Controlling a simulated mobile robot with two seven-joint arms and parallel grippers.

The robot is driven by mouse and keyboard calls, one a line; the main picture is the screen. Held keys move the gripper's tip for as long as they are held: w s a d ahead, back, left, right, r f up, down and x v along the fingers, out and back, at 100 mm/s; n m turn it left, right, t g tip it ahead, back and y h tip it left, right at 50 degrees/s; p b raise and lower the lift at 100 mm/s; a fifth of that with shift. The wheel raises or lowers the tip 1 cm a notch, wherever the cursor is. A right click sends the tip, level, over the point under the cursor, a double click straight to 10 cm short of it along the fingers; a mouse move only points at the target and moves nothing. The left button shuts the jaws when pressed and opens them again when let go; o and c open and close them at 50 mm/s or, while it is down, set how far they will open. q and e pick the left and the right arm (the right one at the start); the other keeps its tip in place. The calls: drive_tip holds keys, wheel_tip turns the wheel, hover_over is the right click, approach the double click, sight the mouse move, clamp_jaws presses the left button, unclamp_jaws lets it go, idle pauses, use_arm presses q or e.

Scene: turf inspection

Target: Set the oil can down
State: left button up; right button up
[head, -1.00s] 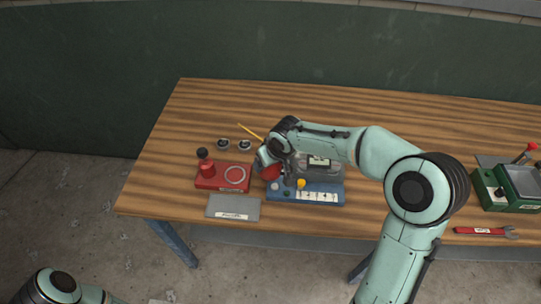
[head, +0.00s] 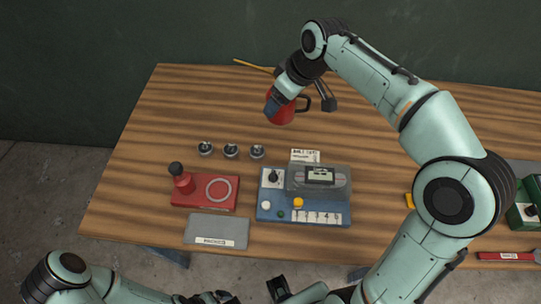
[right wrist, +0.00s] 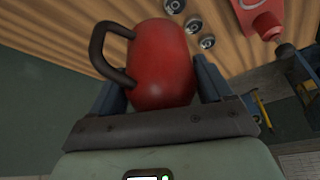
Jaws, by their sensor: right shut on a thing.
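The oil can (head: 284,115) is red and rounded with a black loop handle. My right gripper (head: 290,103) is shut on it and holds it over the back part of the wooden table (head: 170,110). In the right wrist view the oil can (right wrist: 162,65) sits between the two blue fingers, with its handle out to the left. Its underside and its gap to the table cannot be made out. My left gripper (head: 225,297) shows only in part at the bottom edge of the head view, and its opening is unclear.
A blue device (head: 305,210) with buttons stands in front of the can. A red block (head: 205,193) with a knob, a grey plate (head: 217,230) and three small round pieces (head: 231,151) lie to the left. A yellow stick (head: 253,66) lies behind. The table's left back area is clear.

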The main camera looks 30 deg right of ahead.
use_arm(q)
drive_tip(key=shift+s+f+b, duration=0.35)
drive_tip(key=shift+f+b, duration=0.25)
drive_tip(key=shift+f, duration=0.15)
drive_tip(key=shift+s+f+b, duration=0.35)
drive_tip(key=shift+f+b, duration=0.2)
drive_tip(key=shift+f, duration=0.15)
use_arm(e)
drive_tip(key=shift+s+f, duration=0.1)
drive_tip(key=shift+f, duration=8.95)
use_arm(q)
drive_tip(key=shift+f, duration=0.1)
use_arm(e)
drive_tip(key=shift+f, duration=0.1)
drive_tip(key=o, duration=1.2)
